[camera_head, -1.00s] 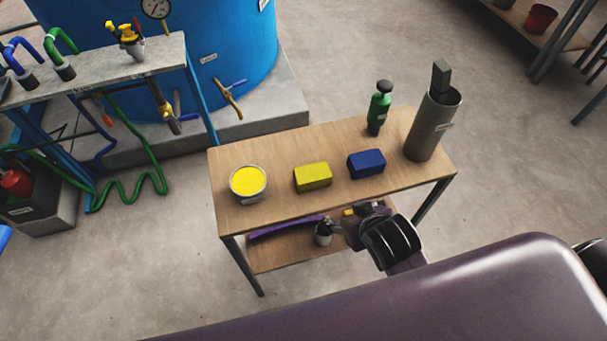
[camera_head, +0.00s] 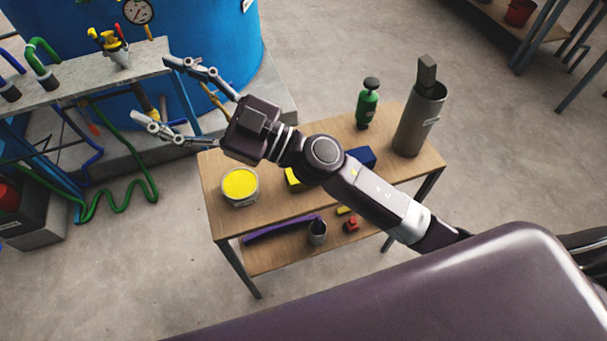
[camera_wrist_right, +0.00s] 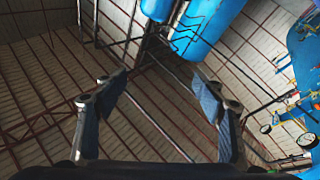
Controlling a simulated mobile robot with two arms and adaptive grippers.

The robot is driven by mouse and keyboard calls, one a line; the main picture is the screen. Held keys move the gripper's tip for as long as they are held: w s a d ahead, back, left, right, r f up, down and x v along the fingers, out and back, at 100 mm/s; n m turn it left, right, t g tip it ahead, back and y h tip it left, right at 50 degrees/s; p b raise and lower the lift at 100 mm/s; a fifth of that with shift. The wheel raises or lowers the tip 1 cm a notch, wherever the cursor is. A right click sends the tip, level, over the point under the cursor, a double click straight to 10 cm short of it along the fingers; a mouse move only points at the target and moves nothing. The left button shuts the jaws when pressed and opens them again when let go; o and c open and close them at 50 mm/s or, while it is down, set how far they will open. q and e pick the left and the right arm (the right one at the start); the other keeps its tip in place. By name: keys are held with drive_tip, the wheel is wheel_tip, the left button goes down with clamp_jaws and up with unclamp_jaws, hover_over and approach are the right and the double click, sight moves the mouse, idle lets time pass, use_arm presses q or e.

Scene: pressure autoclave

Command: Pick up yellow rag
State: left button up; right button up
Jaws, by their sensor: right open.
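The yellow rag (camera_head: 291,180), a folded block shape, lies on the wooden table's top. My right arm covers most of it in the head view, and only its left part shows. My right gripper (camera_head: 154,90) is open and empty, fingers pointing left, up and left of the table. In the right wrist view its two fingers (camera_wrist_right: 160,85) are spread apart, with nothing between them and the ceiling behind. The rag is not in the wrist view. My left gripper does not show.
The wooden table (camera_head: 268,207) holds a yellow-filled can (camera_head: 240,185), a partly hidden blue block (camera_head: 361,156), a green bottle (camera_head: 367,104) and a grey cylinder (camera_head: 418,120). Small items lie on its lower shelf. A blue tank (camera_head: 215,50) and grey bench (camera_head: 75,83) stand behind left.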

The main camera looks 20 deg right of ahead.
drive_tip(key=s+a+f+n+g, duration=0.5)
drive_tip(key=n+g, duration=0.1)
drive_tip(key=g, duration=0.3)
drive_tip(key=m+g+h, duration=0.3)
drive_tip(key=h, duration=1.6)
approach(294, 185)
drive_tip(key=w+d+f, duration=0.2)
drive_tip(key=d, duration=0.1)
drive_tip(key=shift+d+f, duration=0.25)
drive_tip(key=shift+f, duration=0.1)
drive_tip(key=shift+d+f, duration=0.15)
drive_tip(key=shift+f, duration=0.15)
drive_tip(key=f, duration=0.2)
drive_tip(key=f+p, duration=0.1)
drive_tip(key=f, duration=0.4)
drive_tip(key=shift+w+a+p, duration=0.3)
drive_tip(key=shift+w+p, duration=0.1)
drive_tip(key=shift+c, duration=0.2)
